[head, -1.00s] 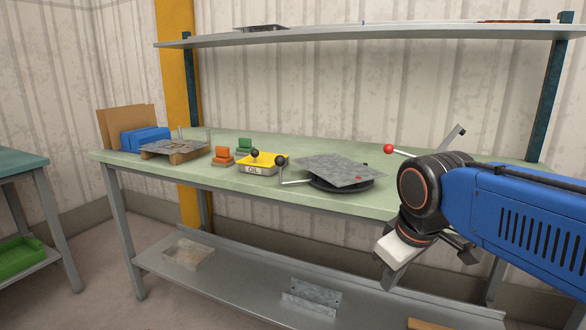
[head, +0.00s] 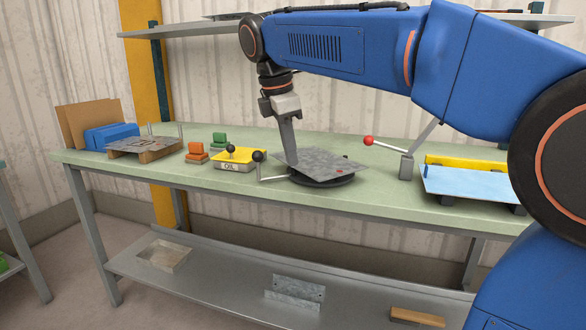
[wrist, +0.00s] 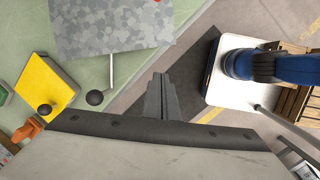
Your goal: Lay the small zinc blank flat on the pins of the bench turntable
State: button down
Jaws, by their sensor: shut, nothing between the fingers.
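A spangled grey zinc blank (head: 318,161) with a small red mark lies over the dark round bench turntable (head: 322,180). It overhangs the disc and looks slightly tilted; the pins are hidden beneath it. The blank also shows at the top of the wrist view (wrist: 110,25). My gripper (head: 290,148) points down at the blank's back left side in the head view, overlapping its edge in the picture. In the wrist view its fingers (wrist: 160,80) are together and empty, just off the blank's near edge. I cannot tell whether they touch it.
A crank with a black ball (head: 257,156) sticks out left of the turntable, beside the yellow oil pad (head: 236,154). A red-knobbed lever (head: 369,141) and a light blue sheet (head: 470,184) are to the right. A metal plate with upright pins (head: 143,144) is at the left.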

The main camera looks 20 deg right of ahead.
aim_at(301, 170)
jog(key=w+a+r+n, duration=0.3)
jog(key=w+a, duration=0.1)
jog(key=shift+h, duration=0.4)
jog(key=shift+w+d+f, duration=0.4)
jog(key=shift+d+f, duration=0.75)
jog(key=shift+f, duration=0.45)
jog(key=shift+w+d+f, duration=0.35)
jog(key=shift+d+f, duration=0.8)
jog(key=shift+f, duration=0.4)
jog(key=shift+w+d+f, duration=0.4)
jog(key=shift+d+f, duration=0.75)
jog(key=shift+f, duration=0.45)
jog(key=shift+w+d, duration=0.15)
jog(key=shift+d, duration=0.4)
jog(key=shift+w+d, duration=0.15)
jog(key=shift+d, duration=0.4)
jog(key=shift+a, duration=0.15)
